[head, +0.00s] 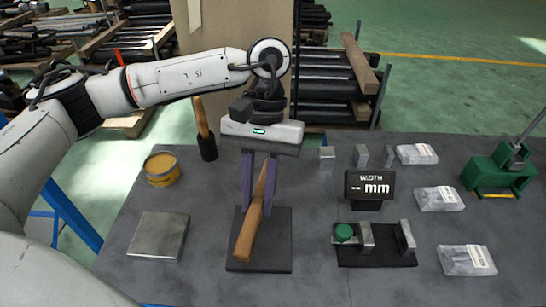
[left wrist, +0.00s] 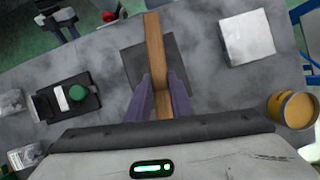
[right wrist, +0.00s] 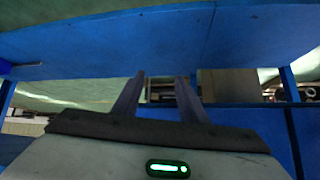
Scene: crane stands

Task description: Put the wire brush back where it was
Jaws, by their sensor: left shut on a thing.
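The wire brush (head: 252,232) shows as a long wooden bar over a dark square mat (head: 279,257), slanting in the head view. My left gripper (head: 256,210) points down from above with its purple fingers shut on the bar. The left wrist view shows the bar (left wrist: 155,55) between the fingers (left wrist: 158,88), with the mat (left wrist: 185,72) below. I see no bristles, and I cannot tell whether the brush touches the mat.
A metal plate (head: 158,236) and a yellow tin (head: 162,169) lie left of the mat. A wooden-handled tool with a black head (head: 207,146) stands behind. To the right are a width display (head: 369,185), a gauge fixture (head: 376,257), several bagged parts and a green stand (head: 500,170).

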